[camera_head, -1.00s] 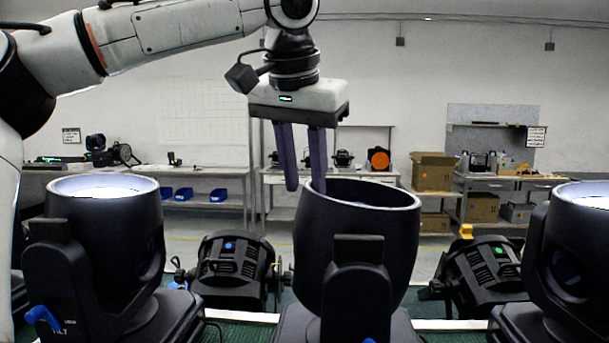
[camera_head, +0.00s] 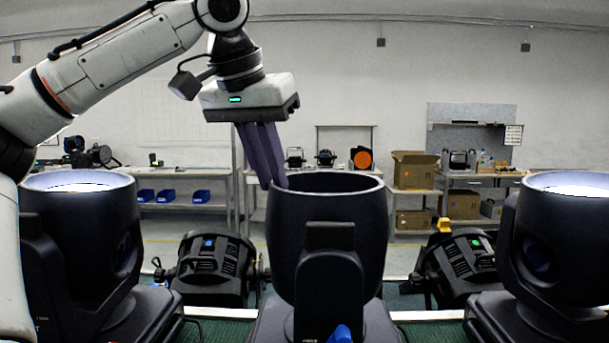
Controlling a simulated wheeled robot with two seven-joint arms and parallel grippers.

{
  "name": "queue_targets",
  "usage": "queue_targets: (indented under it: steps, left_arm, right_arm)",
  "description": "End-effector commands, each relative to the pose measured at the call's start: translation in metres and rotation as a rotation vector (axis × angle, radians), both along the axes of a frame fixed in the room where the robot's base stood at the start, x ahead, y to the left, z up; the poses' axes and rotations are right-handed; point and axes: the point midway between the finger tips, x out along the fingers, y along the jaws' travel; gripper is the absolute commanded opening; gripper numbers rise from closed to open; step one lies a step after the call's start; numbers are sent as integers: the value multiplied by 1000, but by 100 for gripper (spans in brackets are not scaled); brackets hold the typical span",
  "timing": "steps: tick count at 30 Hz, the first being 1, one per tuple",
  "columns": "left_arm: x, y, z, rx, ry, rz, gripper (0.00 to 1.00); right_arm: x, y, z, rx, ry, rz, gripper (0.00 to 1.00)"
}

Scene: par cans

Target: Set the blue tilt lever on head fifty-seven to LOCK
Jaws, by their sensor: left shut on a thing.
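Three dark moving heads stand in a row: a left head (camera_head: 85,225), a middle head (camera_head: 330,225) and a right head (camera_head: 570,245). No number fifty-seven can be read on any of them. A blue lever (camera_head: 341,334) shows at the bottom edge, low on the front of the middle head, partly cut off; its setting cannot be told. My left gripper (camera_head: 274,186) points down with its purple fingers together at the left part of the middle head's rim, shut on that rim. My right gripper is not in view.
Two black par cans stand behind the heads, one with a blue dot (camera_head: 212,268) and one with a green dot (camera_head: 465,262). My left arm covers part of the left head. Shelves with blue bins and cardboard boxes (camera_head: 414,170) are far back.

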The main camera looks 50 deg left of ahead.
Motion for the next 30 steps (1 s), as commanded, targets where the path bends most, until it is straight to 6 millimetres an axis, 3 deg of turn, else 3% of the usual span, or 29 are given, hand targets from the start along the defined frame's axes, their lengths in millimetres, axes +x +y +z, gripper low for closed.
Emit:
queue_targets:
  steps: [12,13,15,30]
  left_arm:
    - [-8,3,-8,-14,16,5,0]
    - [-8,3,-8,-15,17,5,17]
    - [-7,2,-9,-14,18,3,28]
    - [-6,3,-5,-10,8,5,28]
  right_arm:
    - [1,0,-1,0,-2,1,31]
    - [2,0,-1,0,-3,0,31]
    - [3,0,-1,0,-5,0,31]
    - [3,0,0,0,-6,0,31]
